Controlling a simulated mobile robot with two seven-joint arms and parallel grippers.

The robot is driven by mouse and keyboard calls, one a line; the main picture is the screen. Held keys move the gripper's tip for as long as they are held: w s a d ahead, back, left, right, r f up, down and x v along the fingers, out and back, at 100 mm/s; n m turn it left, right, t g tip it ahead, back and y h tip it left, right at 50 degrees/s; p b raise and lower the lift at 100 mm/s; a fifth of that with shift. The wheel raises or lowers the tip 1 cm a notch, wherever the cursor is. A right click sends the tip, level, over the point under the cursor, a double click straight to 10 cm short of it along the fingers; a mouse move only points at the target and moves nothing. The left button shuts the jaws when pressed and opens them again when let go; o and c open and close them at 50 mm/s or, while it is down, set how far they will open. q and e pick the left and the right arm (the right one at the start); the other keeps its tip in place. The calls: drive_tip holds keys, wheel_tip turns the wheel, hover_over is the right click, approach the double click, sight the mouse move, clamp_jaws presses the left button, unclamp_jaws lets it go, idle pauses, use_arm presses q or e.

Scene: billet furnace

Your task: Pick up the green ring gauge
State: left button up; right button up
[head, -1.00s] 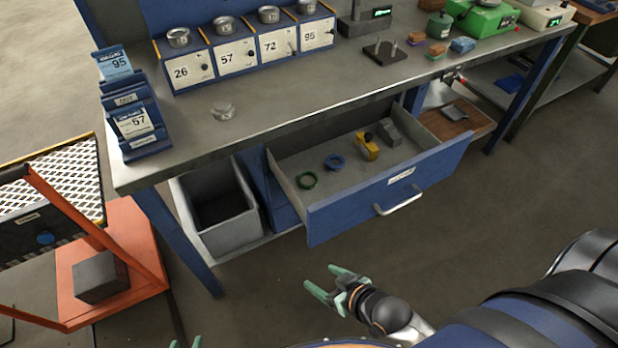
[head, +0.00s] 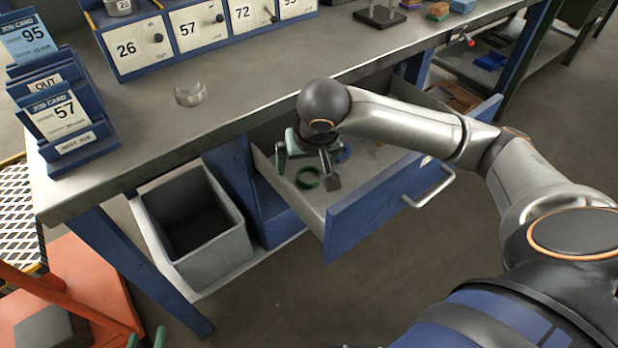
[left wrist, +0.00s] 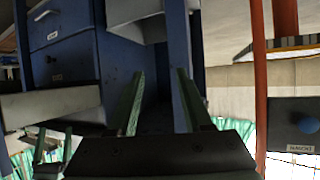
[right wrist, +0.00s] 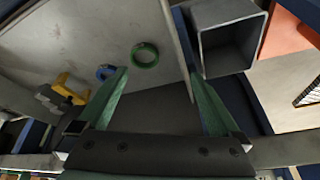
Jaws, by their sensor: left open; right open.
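The green ring gauge (head: 307,186) lies flat in the open drawer (head: 365,205), partly hidden by my right gripper. In the right wrist view the green ring (right wrist: 145,55) lies on the drawer floor, beyond and roughly between the fingertips. My right gripper (head: 305,166) is open and empty, reaching down over the drawer; its fingers (right wrist: 158,75) are wide apart and not on the ring. My left gripper (head: 147,339) is open and empty at the lower edge of the head view, and its open fingers show in the left wrist view (left wrist: 160,75).
A blue ring (right wrist: 106,72) lies beside the green one, with a yellow block (right wrist: 70,90) and a grey block farther off. A grey bin (head: 195,222) stands left of the drawer. The bench edge (head: 230,120) overhangs the drawer's back.

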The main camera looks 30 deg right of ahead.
drive_tip(key=d, duration=0.2)
use_arm(q)
drive_tip(key=w+r+m+t+h+b, duration=0.35)
drive_tip(key=r+t, duration=0.35)
drive_tip(key=r, duration=0.8)
use_arm(e)
drive_tip(key=h, duration=0.1)
approach(309, 178)
drive_tip(key=shift+s+d+f+m, duration=0.1)
drive_tip(key=shift+f+m, duration=0.3)
drive_tip(key=shift+f, duration=0.3)
drive_tip(key=b+x, duration=0.1)
drive_tip(key=x, duration=0.1)
drive_tip(key=b+x, duration=0.1)
drive_tip(key=x, duration=0.1)
drive_tip(key=shift+w+f, duration=0.2)
drive_tip(key=shift+w, duration=0.2)
drive_tip(key=shift+w+d+f, duration=0.1)
drive_tip(key=shift+f, duration=0.05)
drive_tip(key=c, duration=1.4)
use_arm(q)
drive_tip(key=s+d+r+m+t+h, duration=0.1)
drive_tip(key=s+r+m+h, duration=0.1)
drive_tip(key=r, duration=0.4)
drive_tip(key=s+d+r+m+t+h, duration=0.1)
drive_tip(key=s+r+m+t+h, duration=0.1)
drive_tip(key=r, duration=0.4)
drive_tip(key=shift+s+r+m+h, duration=0.35)
drive_tip(key=shift+s+h, duration=0.1)
drive_tip(key=shift+h, duration=0.8)
